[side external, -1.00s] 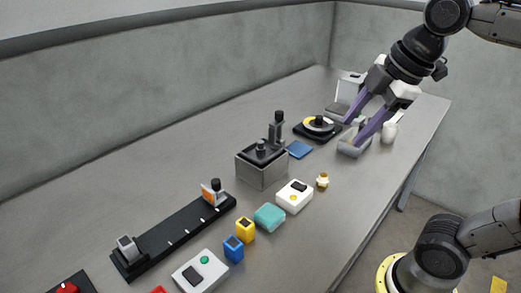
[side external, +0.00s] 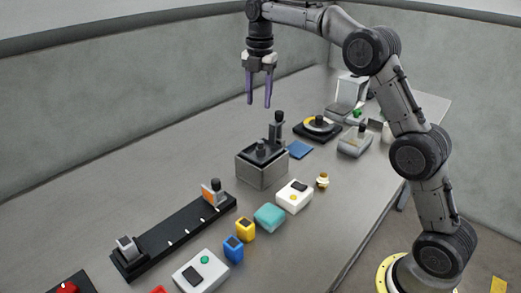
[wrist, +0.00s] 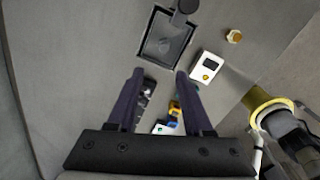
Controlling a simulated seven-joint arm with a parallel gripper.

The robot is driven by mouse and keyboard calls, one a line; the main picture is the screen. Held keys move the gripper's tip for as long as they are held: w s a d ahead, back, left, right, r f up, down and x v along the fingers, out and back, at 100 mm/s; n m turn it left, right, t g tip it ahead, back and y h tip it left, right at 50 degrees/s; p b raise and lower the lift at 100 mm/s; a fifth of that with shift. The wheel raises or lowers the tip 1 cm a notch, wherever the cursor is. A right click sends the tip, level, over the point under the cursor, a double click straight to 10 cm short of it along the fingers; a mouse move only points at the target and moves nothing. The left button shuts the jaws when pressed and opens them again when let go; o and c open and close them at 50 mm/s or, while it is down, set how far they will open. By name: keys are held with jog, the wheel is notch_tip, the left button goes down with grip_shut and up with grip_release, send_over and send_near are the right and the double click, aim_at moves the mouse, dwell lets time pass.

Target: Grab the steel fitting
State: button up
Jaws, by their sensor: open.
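My gripper (side external: 259,104) is open and empty, fingers pointing down, high above the table near the grey box with the black top. Its two purple fingers also show apart in the wrist view (wrist: 158,76), with nothing held between them. I cannot tell for sure which thing is the steel fitting. A small brass-and-white fitting (side external: 322,181) stands on the table right of the white device, and it shows gold in the wrist view (wrist: 234,36). A grey metal block (side external: 127,246) sits at the near end of the black rail. My gripper is apart from both.
The grey box (side external: 262,174) has an upright black-knobbed post behind it. A white device (side external: 294,196), teal block (side external: 269,217), yellow block (side external: 245,229) and blue block (side external: 233,249) line the front. A grey bin (side external: 354,146) stands far right. The back left table is clear.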

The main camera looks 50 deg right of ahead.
send_over(260, 141)
notch_tip(260, 141, down, 10)
jog(key=shift+r, duration=0.2)
jog(key=shift+s+f, duration=0.15)
jog(key=shift+f, duration=3)
grip_shut()
